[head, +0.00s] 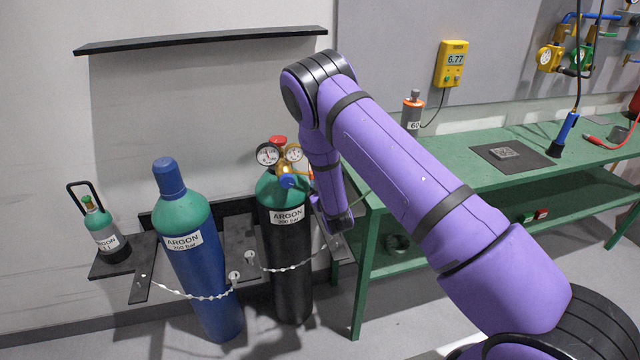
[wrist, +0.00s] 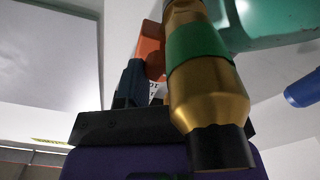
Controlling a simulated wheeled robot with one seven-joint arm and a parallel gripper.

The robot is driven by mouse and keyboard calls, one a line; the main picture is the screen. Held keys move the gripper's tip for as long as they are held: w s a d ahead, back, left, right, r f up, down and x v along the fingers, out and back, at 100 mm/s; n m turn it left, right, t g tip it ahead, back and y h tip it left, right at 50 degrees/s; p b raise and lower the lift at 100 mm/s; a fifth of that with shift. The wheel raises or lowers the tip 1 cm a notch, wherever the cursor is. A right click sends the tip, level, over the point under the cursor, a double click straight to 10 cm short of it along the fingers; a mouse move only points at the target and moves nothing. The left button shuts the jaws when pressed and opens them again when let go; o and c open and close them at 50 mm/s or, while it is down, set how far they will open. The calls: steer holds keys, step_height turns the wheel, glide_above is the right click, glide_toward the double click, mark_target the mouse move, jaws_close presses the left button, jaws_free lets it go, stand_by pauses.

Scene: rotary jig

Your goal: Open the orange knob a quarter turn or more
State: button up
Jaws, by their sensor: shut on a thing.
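The orange knob (wrist: 151,48) shows in the wrist view, partly hidden behind a dark gripper finger and a brass fitting. In the head view a small orange part (head: 307,173) shows at the right side of the regulator on the black argon cylinder (head: 284,245). My gripper (wrist: 138,76) is shut on the orange knob; only one finger shows clearly. The knob's turn angle cannot be read. The brass fitting (wrist: 198,92) with a green band stands close in front of the jaws. In the head view my arm hides most of the gripper.
The regulator has two gauges (head: 268,155), a red cap (head: 278,140) and a blue knob (head: 287,181). A blue argon cylinder (head: 190,265) leans to the left, with a chain (head: 195,296) in front. A green bench (head: 450,190) stands close on the right.

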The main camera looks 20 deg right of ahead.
steer(key=o, duration=0.9)
steer(key=shift+o, duration=0.2)
steer(key=s, duration=1)
steer(key=shift+s, duration=0.4)
